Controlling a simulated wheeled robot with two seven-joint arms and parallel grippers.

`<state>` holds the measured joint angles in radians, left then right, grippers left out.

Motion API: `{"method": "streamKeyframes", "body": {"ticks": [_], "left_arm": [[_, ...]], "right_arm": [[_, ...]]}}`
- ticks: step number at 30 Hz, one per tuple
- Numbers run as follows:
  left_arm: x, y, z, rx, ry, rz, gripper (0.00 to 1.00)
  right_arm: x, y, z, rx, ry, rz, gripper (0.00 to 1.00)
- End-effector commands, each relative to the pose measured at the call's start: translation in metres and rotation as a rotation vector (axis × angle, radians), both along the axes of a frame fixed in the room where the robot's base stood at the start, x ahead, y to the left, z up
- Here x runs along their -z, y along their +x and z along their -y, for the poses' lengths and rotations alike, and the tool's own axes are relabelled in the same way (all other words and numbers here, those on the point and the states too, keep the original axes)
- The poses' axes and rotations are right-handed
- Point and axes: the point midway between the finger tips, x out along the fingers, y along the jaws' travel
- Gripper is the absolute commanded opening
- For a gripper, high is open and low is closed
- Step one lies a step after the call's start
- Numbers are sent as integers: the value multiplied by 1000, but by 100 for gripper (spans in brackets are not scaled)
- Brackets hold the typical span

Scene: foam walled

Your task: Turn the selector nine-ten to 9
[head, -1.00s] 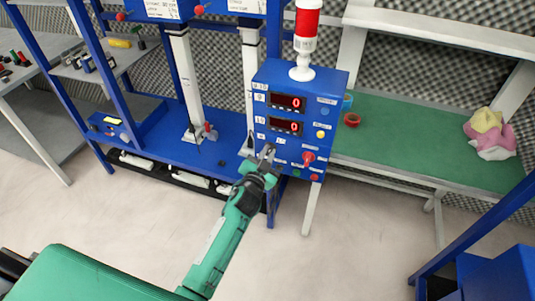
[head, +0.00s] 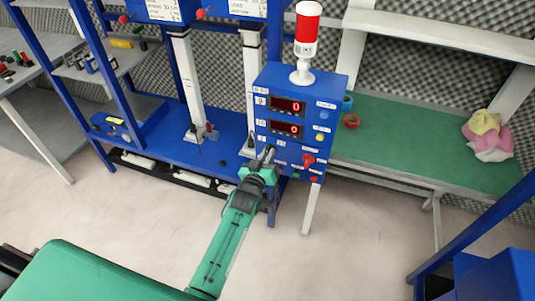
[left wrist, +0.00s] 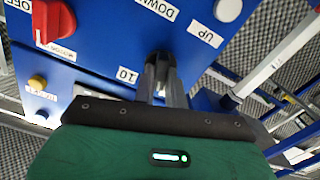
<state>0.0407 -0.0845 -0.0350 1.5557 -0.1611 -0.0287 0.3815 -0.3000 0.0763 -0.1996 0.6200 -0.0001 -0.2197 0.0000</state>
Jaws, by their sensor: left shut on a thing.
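The blue control box (head: 335,100) stands on the blue bench frame, with two red displays that each read 0. My left gripper (head: 268,153) is at the lower left of its front face. In the left wrist view the gripper (left wrist: 161,68) is shut on the small dark selector nine-ten, beside a label 10 (left wrist: 127,76). The fingers hide most of the selector, so I cannot tell which way it points. The 9 label is not readable there. My right gripper is not in view.
A red rotary switch (head: 307,160) sits right of my gripper, and it is large in the left wrist view (left wrist: 52,20). A red and white signal lamp (head: 306,40) stands on the box. A green-topped table (head: 410,150) with cloths (head: 487,135) is at the right.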

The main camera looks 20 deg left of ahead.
Motion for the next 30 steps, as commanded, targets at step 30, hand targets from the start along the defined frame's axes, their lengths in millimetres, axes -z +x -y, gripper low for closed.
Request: {"method": "streamKeyframes", "body": {"ticks": [30], "left_arm": [[0, 0, -1, 0, -237, -7, 15]], "right_arm": [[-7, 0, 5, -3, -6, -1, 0]]}}
